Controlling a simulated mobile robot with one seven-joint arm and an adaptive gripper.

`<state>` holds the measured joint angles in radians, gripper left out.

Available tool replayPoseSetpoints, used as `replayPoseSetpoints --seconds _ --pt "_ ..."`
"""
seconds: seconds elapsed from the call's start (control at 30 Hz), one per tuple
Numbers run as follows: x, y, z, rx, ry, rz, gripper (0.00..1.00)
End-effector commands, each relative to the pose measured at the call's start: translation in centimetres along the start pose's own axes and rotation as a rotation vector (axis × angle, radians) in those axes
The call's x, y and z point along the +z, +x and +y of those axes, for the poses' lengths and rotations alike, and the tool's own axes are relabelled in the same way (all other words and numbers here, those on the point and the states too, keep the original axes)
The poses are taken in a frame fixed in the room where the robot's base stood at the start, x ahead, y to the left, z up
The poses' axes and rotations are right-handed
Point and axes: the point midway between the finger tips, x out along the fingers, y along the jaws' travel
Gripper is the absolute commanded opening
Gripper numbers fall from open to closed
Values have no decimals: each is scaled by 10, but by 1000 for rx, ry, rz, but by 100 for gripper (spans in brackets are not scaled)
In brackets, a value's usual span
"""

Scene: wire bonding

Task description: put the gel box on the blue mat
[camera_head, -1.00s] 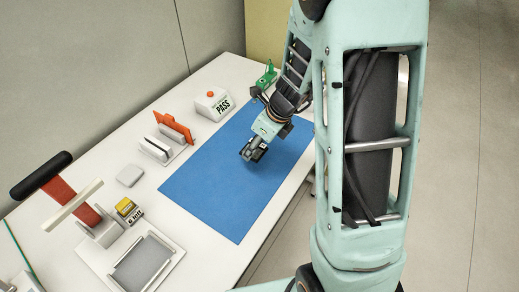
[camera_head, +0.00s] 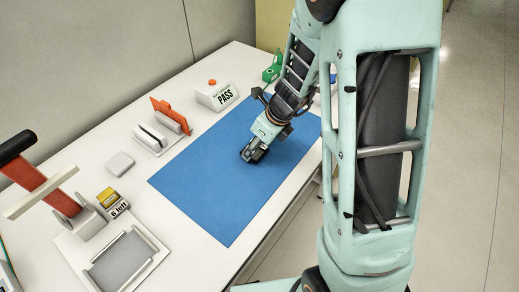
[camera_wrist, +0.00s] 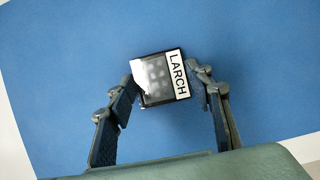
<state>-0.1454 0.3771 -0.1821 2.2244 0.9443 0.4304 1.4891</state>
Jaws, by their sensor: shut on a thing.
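The gel box is a small dark square box with a glossy patterned face and a white strip reading LARCH; it shows in the wrist view (camera_wrist: 158,78), between the two fingers of my gripper (camera_wrist: 162,82). My gripper is shut on it. In the head view my gripper (camera_head: 254,153) is low over the blue mat (camera_head: 210,190), near the mat's upper middle. The box is mostly hidden there by the fingers. Blue mat fills most of the wrist view behind the box. I cannot tell whether the box touches the mat.
On the white table (camera_head: 185,265) stand a PASS block (camera_head: 218,96), a slotted holder with an orange plate (camera_head: 168,116), a grey pad (camera_head: 120,164), a yellow box by a "6 left" label (camera_head: 109,197), a red-armed lever press (camera_head: 58,195) and a grey tray (camera_head: 125,258). The mat's front half is clear.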

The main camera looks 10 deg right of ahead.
Motion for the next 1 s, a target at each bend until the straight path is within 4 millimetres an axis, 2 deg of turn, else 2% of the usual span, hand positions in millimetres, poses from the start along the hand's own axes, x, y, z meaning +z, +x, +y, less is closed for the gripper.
replayPoseSetpoints --seconds 0.37,0.4,0.57,0.87,1.0 --pt "-1 4 0 0 1 -1 23" --pt "-1 4 0 0 1 -1 48" --pt "-1 3 0 0 0 -1 64" --pt "0 1 0 0 0 -1 64" --pt "3 -14 0 -2 -1 -4 64"
